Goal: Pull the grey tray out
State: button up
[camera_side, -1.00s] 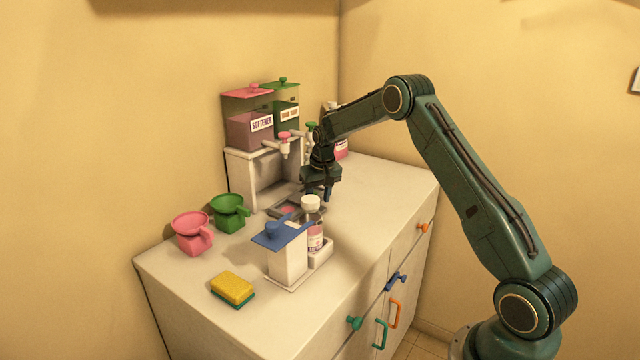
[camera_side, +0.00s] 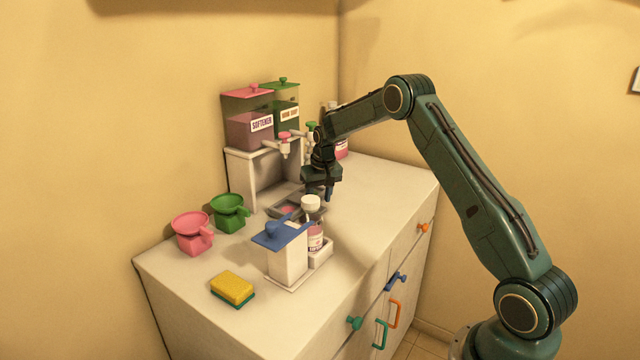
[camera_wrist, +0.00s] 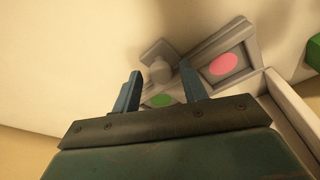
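The grey tray (camera_side: 313,211) sits on the counter under the dispenser stand, partly hidden behind the white bottle and the blue-topped box in the side view. In the wrist view the grey tray (camera_wrist: 206,62) shows a pink disc (camera_wrist: 223,64) and a green disc (camera_wrist: 160,100). A grey handle with a knob (camera_wrist: 159,72) sticks out from its side. My gripper (camera_side: 328,196) is over the tray's right end, pointing down. In the wrist view my gripper (camera_wrist: 161,76) has its two blue fingers apart, with the knob seen between them. I cannot tell whether they touch it.
The dispenser stand (camera_side: 240,178) with softener and green containers rises behind the tray. A white-capped bottle (camera_side: 314,235) and a blue-topped box (camera_side: 287,264) stand in front. Pink (camera_side: 193,233) and green cups (camera_side: 229,213) and a sponge (camera_side: 232,288) are left.

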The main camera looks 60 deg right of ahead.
jog(key=shift+s+f, duration=0.2)
jog(key=shift+f, duration=0.2)
jog(key=shift+w+r, duration=0.2)
jog(key=shift+r, duration=3.9)
jog(key=shift+a, duration=0.1)
